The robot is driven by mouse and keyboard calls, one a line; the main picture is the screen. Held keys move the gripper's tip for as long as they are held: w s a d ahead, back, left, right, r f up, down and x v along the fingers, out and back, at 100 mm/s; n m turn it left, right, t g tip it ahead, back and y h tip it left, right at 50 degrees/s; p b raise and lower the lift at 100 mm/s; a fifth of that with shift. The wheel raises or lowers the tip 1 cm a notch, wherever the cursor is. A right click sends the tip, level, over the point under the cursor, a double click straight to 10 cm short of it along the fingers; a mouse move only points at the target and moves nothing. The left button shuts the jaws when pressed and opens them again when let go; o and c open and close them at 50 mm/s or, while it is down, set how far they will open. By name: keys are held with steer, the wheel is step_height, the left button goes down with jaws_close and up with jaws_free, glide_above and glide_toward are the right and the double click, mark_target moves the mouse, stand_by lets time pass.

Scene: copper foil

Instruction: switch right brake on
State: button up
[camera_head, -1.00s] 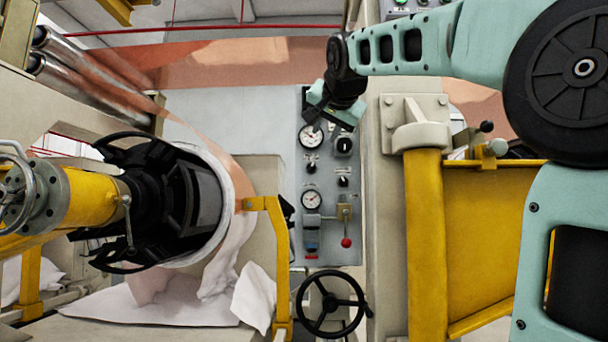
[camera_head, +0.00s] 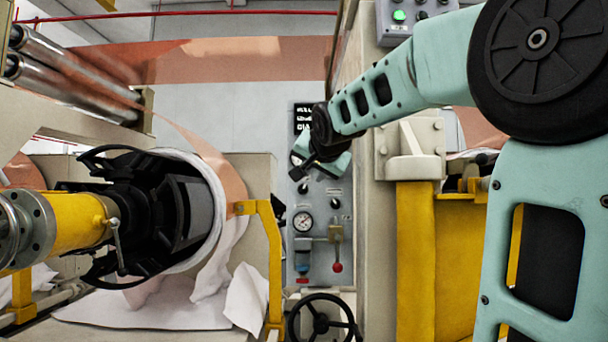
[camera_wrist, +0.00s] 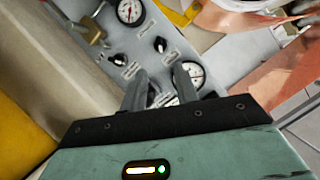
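The grey control panel (camera_head: 320,262) carries gauges and dark rotary knobs. A left knob (camera_head: 303,188) and a lower right knob (camera_head: 335,203) show in the head view. In the wrist view they are the left knob (camera_wrist: 160,44) and lower right knob (camera_wrist: 120,60). A third, upper right knob (camera_wrist: 152,95) is partly hidden between my fingers. Labels are too small to read, so I cannot tell which is the right brake. My gripper (camera_wrist: 160,76) is open, with a gap between its fingers, close over the panel. Contact with the knob cannot be told.
The upper gauge (camera_wrist: 193,75) lies beside one finger; the lower gauge (camera_head: 303,222) is clear. A yellow bracket (camera_head: 270,262) stands left, a beige machine frame (camera_head: 376,240) right.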

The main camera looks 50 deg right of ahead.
mark_target(303, 188)
steer(key=b+x, duration=0.2)
steer(key=x, duration=0.8)
steer(key=shift+f, duration=0.2)
steer(key=shift+x, duration=0.75)
steer(key=shift+r, duration=0.1)
steer(key=c, duration=0.6)
